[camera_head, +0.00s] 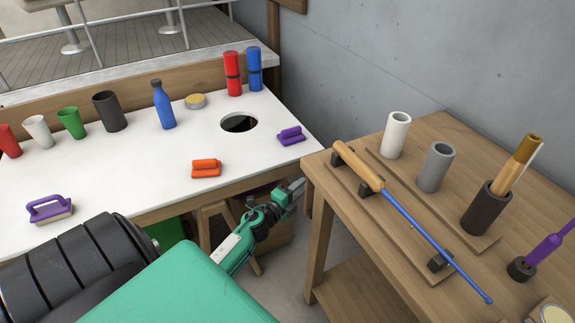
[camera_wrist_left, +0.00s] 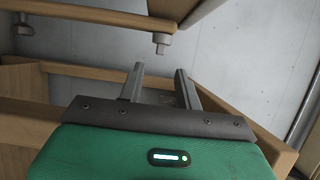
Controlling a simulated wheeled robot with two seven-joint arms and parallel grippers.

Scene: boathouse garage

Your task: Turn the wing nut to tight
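My left gripper (camera_head: 294,190) is below the gap between the white counter and the wooden table in the head view. In the left wrist view its two fingers (camera_wrist_left: 160,78) are apart with nothing between them. A small grey metal fitting (camera_wrist_left: 161,43) sticks down from a wooden part just beyond the fingertips, apart from them. It may be the wing nut, but its shape is too small to tell. I cannot make out a wing nut in the head view. My right gripper is not in view.
The white counter (camera_head: 150,180) holds cups, bottles and an orange-handled tool (camera_head: 206,168). The wooden table (camera_head: 330,195) carries a blue rod with a wooden grip (camera_head: 405,213) and cylinders. Wooden rails (camera_wrist_left: 100,14) lie close around the gripper in the wrist view.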

